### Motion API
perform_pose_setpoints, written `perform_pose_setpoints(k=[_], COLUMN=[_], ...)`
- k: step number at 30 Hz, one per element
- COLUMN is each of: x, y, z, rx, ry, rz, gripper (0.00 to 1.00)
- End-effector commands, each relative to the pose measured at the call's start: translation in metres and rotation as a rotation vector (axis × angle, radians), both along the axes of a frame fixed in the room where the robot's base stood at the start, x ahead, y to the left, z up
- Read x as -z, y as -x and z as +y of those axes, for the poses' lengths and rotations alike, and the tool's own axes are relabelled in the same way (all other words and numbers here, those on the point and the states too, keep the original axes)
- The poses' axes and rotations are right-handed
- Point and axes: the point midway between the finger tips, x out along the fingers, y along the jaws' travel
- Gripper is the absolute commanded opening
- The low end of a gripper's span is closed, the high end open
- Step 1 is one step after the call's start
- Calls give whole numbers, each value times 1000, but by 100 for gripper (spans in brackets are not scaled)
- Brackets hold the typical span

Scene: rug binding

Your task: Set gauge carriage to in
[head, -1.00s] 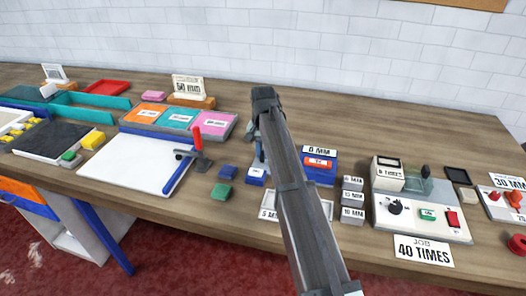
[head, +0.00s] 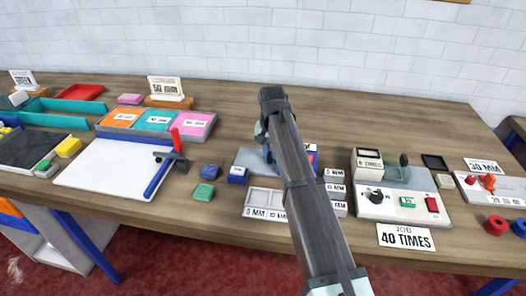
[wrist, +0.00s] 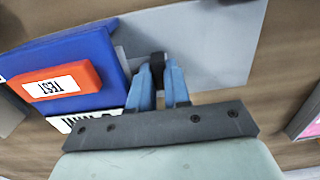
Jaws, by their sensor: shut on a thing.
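My gripper (wrist: 160,90) has its two blue fingers shut on a dark knob (wrist: 158,62) in the wrist view. The knob stands over a flat grey plate (wrist: 215,45); I cannot tell whether it belongs to the gauge carriage. In the head view my gripper (head: 268,153) is over the grey plate (head: 246,160), and my arm hides the knob and most of the blue block (head: 312,150).
A control box (head: 385,205) is to the right. Bare table lies behind.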

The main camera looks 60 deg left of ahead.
Motion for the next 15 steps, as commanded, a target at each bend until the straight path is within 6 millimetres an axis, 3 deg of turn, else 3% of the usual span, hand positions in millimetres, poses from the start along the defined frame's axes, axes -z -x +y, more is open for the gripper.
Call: perform_pose_setpoints(k=[5, 6, 15], x=[0, 0, 0], y=[-4, -4, -4], z=[-4, -4, -4], rx=[3, 3, 4], ry=[8, 8, 8], rz=[-8, -8, -8], gripper=[0, 18, 43])
